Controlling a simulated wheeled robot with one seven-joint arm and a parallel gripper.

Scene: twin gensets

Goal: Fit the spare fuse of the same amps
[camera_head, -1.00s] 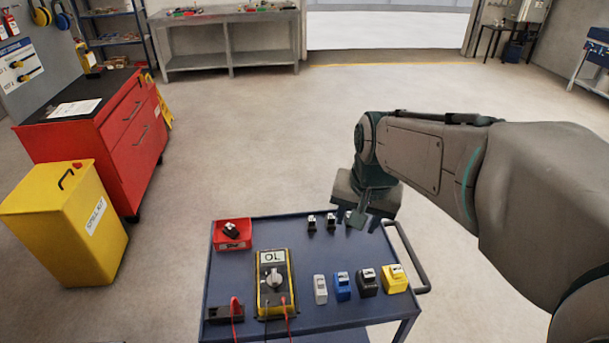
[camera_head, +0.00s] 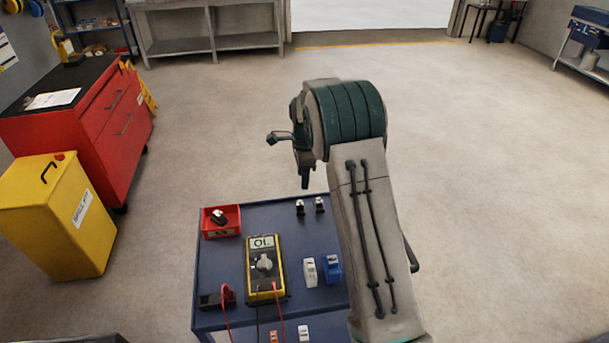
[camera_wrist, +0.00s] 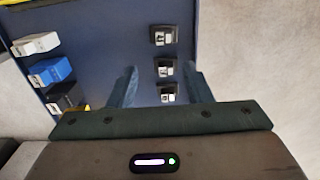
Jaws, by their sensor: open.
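Several small black fuse-like parts with pale labels stand in a row at the cart's back; two (camera_head: 300,207) (camera_head: 319,204) show in the head view. Three show in the wrist view: far (camera_wrist: 163,35), middle (camera_wrist: 166,68) and near (camera_wrist: 168,93). My gripper (camera_wrist: 161,75) is open and empty; the near part appears between its fingers, below them at a distance I cannot tell. In the head view my gripper (camera_head: 304,172) is raised beyond the cart's back edge. A red tray (camera_head: 234,231) holds a dark part (camera_head: 218,216). Amp markings are too small to read.
A black block (camera_wrist: 66,93) shows in the wrist view. A yellow bin (camera_head: 60,215) and red cabinet (camera_head: 80,130) stand left.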

